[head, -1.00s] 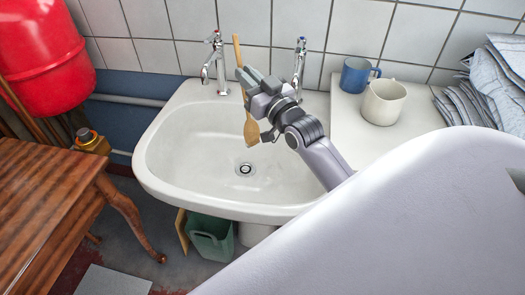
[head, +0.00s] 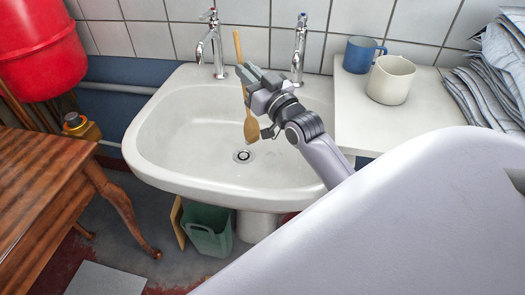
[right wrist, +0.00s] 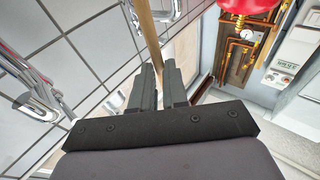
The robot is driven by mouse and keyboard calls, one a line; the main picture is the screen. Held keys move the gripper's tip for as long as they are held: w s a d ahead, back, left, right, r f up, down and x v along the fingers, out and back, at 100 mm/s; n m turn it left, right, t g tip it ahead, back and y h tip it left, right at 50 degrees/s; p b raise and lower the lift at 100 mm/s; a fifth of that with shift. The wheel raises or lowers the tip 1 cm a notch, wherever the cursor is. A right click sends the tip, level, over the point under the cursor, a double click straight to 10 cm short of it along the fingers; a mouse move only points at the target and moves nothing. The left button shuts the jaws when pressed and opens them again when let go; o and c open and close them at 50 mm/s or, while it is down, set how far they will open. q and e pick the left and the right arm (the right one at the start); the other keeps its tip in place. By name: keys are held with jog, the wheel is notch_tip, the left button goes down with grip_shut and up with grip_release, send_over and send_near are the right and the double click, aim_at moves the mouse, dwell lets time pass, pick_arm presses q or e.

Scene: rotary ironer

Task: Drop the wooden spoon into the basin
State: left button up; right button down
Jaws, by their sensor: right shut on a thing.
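The wooden spoon (head: 251,125) hangs upright, bowl end down, over the white basin (head: 180,120) in the head view. My right gripper (head: 243,76) is shut on its handle, and the bowl end is above the area near the drain. The handle also shows between the fingers in the right wrist view (right wrist: 148,40), where my right gripper (right wrist: 158,75) fills the lower middle. The spoon appears apart from the basin surface. My left gripper is not in view.
Two chrome taps (head: 215,45) (head: 300,48) stand at the basin's back edge. A blue mug (head: 358,54) and a cream mug (head: 390,80) stand on the white counter (head: 375,125) at right. A wooden table (head: 40,180) is at left. A green bin (head: 208,232) sits below.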

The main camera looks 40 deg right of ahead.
jog(key=c, duration=1.1)
grip_release()
jog(key=shift+o, duration=0.2)
jog(key=s+f, duration=0.1)
jog(key=s, duration=0.6)
jog(key=shift+f, duration=0.15)
jog(key=shift+a, duration=0.1)
